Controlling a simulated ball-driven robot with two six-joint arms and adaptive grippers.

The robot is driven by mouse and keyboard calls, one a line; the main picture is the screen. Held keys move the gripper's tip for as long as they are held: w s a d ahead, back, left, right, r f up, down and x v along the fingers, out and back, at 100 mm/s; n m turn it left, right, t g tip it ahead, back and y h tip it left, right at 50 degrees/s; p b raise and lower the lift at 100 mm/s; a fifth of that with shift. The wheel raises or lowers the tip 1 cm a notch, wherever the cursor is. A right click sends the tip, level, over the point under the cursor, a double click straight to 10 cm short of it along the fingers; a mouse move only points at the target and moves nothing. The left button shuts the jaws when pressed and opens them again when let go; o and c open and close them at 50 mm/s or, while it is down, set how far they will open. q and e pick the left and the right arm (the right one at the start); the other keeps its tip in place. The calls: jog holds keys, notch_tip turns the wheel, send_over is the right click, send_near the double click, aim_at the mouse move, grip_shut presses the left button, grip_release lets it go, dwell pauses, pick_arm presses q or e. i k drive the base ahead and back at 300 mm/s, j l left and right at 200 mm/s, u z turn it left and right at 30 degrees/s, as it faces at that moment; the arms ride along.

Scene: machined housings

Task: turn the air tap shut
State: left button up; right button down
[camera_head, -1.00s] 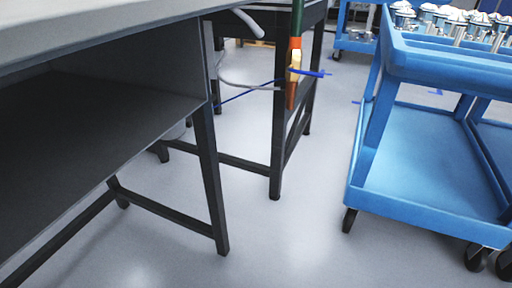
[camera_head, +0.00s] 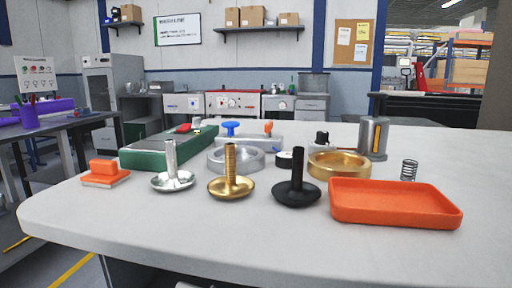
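No air tap shows clearly in the head view now. A blue round knob (camera_head: 230,128) stands on a pale grey block (camera_head: 262,142) towards the back of the table, with a small orange knob (camera_head: 268,127) at its right end. I cannot tell whether this block is a tap or whether anything on it is open or shut. Neither of my grippers is in view.
The pale table (camera_head: 150,225) holds three footed studs, silver (camera_head: 170,165), brass (camera_head: 231,170) and black (camera_head: 297,180). An orange tray (camera_head: 395,203), a green case (camera_head: 165,149), metal rings and a steel cylinder (camera_head: 373,138) stand around them. The front left is clear.

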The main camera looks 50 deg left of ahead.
aim_at(268, 126)
jog(key=u, duration=1.5)
jog(key=k+u, duration=0.15)
jog(key=u, duration=0.15)
